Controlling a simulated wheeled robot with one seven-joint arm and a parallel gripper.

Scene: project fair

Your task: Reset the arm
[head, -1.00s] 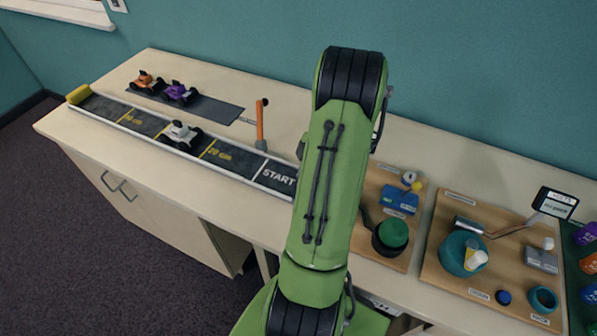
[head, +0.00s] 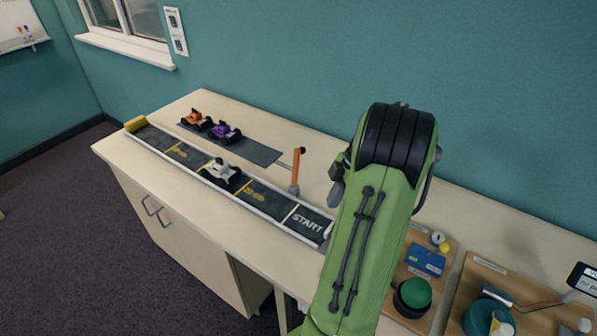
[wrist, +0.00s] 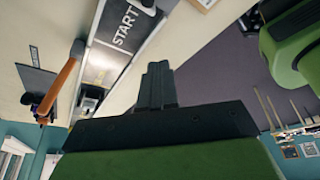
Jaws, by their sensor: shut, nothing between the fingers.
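My green arm stands over the bench in the head view, with its black joint at the top. It hides part of the bench. In the wrist view my gripper (wrist: 158,70) has its dark fingers pressed together with nothing between them. Beyond the fingers that view shows the track's START end (wrist: 127,25) and the orange lever (wrist: 62,85). In the head view my fingertips are mostly hidden behind the arm.
A white car (head: 221,173) sits on the track (head: 262,200). An orange car (head: 194,119) and a purple car (head: 224,132) stand on a dark strip behind. The upright orange lever (head: 296,170) is left of my arm. Boards (head: 476,272) with parts lie at right.

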